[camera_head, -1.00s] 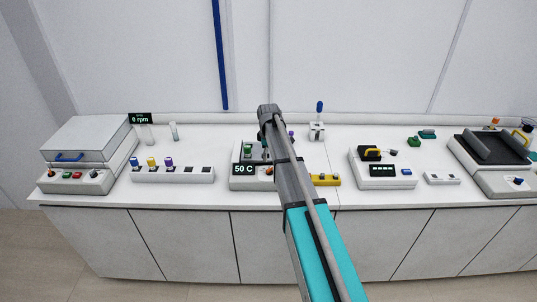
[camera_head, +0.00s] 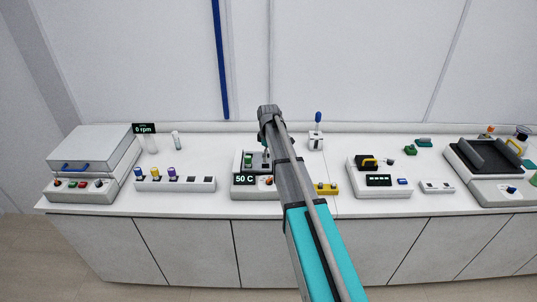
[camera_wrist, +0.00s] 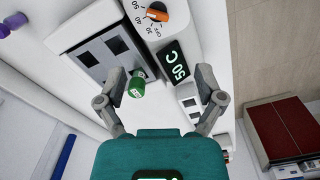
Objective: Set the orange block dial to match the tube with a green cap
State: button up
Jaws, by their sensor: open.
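The heating block (camera_head: 244,192) stands on the bench, partly behind my arm, and its display (camera_wrist: 174,63) reads 50 C. Its orange dial (camera_wrist: 157,15) sits beside printed temperature numbers at the top of the wrist view. The dial also shows in the head view (camera_head: 269,181); its exact setting is too small to tell. A tube with a green cap (camera_wrist: 136,87) stands at the block, seen from above; the cap also shows in the head view (camera_head: 248,161). My gripper (camera_wrist: 162,75) is open above the block, with the green cap appearing between its fingers, nearer the left one.
A white rack (camera_head: 200,184) with several coloured-cap tubes and a box-shaped device (camera_head: 95,153) reading 0 rpm stand left. A yellow block (camera_head: 326,188), a white device (camera_head: 378,191) and a black-topped device (camera_head: 490,160) stand right.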

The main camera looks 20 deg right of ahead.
jog(key=s+a+f+m+b, duration=0.2)
jog(key=s+f+b, duration=1.8)
jog(key=f+b, duration=0.2)
jog(key=shift+s+a+f+m+b, duration=0.4)
jog(key=shift+f, duration=0.25)
dwell(0.7)
jog(key=s+a+r+m+p, duration=0.2)
jog(key=s+a+m, duration=0.2)
jog(key=s+m, duration=0.3)
jog(key=shift+s+m, duration=0.4)
jog(key=shift+s, duration=0.8)
